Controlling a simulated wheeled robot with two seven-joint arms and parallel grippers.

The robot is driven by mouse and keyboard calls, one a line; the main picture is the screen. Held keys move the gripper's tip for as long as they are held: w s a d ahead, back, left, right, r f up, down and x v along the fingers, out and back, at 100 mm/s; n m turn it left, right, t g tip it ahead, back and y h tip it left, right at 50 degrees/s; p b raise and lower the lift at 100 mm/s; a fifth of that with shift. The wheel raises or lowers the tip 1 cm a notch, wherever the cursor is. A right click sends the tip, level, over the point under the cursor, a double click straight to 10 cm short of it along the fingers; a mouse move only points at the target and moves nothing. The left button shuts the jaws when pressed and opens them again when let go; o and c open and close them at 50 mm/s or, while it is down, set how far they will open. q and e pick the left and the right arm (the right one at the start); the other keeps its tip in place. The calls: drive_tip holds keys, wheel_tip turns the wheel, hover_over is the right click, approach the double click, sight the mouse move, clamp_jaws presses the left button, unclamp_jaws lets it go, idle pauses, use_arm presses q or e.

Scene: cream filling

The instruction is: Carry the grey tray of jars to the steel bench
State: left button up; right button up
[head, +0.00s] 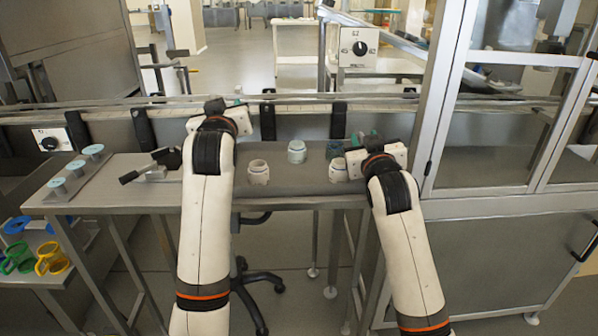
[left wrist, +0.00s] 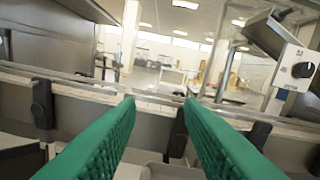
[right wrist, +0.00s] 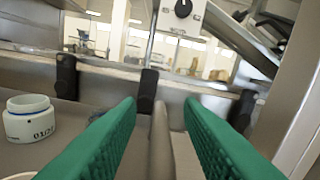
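The grey tray (head: 300,183) lies between my two arms in the head view, holding several jars: a whitish jar (head: 258,173) at front left, a blue-grey jar (head: 297,152) behind, and another whitish jar (head: 338,172) at right. A blue-rimmed white jar (right wrist: 30,120) shows in the right wrist view. My left gripper (left wrist: 160,110) is open, by the tray's left side, with nothing clearly between its fingers. My right gripper (right wrist: 160,115) is open at the tray's right side; a narrow grey strip, perhaps the tray's wall, stands between its fingers. The steel bench (head: 120,188) extends left.
Teal-topped pieces (head: 75,167) stand on a strip at the bench's left, near a black-handled clamp (head: 150,170). A metal rail (head: 300,104) runs behind. A glazed cabinet (head: 510,130) stands close on the right. Coloured rings (head: 50,260) lie on a lower shelf at left.

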drive_tip(key=shift+s, duration=0.3)
use_arm(q)
wheel_tip(320, 180, up, 3)
drive_tip(key=shift+r, duration=0.1)
use_arm(e)
drive_tip(key=s, duration=1.1)
drive_tip(key=shift+s+d, duration=0.2)
drive_tip(key=shift+d, duration=0.1)
drive_tip(key=shift+s+f, duration=0.1)
drive_tip(key=shift+f, duration=0.05)
